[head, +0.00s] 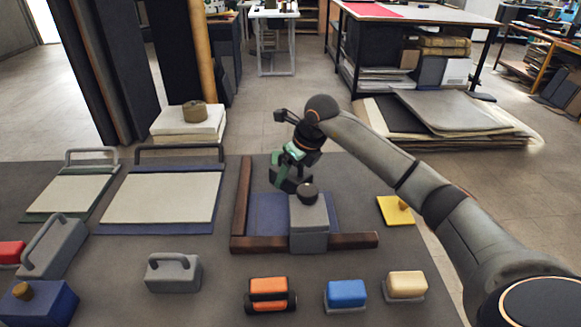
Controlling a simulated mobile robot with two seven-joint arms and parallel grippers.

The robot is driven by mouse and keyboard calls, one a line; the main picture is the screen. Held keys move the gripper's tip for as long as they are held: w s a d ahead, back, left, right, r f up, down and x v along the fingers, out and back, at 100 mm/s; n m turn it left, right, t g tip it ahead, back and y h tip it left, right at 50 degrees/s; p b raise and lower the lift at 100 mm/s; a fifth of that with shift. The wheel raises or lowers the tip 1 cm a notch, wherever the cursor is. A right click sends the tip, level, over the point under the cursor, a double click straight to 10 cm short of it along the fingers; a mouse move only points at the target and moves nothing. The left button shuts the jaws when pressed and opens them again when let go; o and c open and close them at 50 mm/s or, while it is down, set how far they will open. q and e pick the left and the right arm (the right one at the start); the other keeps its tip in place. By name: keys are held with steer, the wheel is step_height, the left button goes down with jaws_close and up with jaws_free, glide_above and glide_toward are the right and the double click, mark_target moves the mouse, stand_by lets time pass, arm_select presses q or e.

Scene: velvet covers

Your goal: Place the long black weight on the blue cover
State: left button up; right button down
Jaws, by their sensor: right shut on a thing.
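The long weight (309,232) is a dark grey block with a black knob on top. It overlaps the blue cover (264,214), which lies inside an L of brown wooden bars, and its near end crosses the front bar. I cannot tell whether it rests or hangs just above. My right gripper (296,188) is at the black knob, shut on the weight; its fingertips are partly hidden. My left gripper is not in view.
Wooden bars (345,240) edge the cover in front and left. Two framed boards (160,198) with arched handles lie left. A handled grey weight (172,276) and orange (269,289), blue (346,291) and cream (406,284) blocks stand in front. A yellow pad (392,212) lies right.

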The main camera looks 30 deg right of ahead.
mark_target(301, 165)
steer(key=shift+w+f, duration=0.15)
steer(key=shift+f, duration=1.55)
steer(key=shift+f, duration=0.1)
jaws_free()
steer(key=shift+s+f, duration=0.2)
steer(key=v, duration=1.1)
steer(key=shift+s+r, duration=0.3)
steer(key=shift+r, duration=0.25)
steer(key=shift+p, duration=0.3)
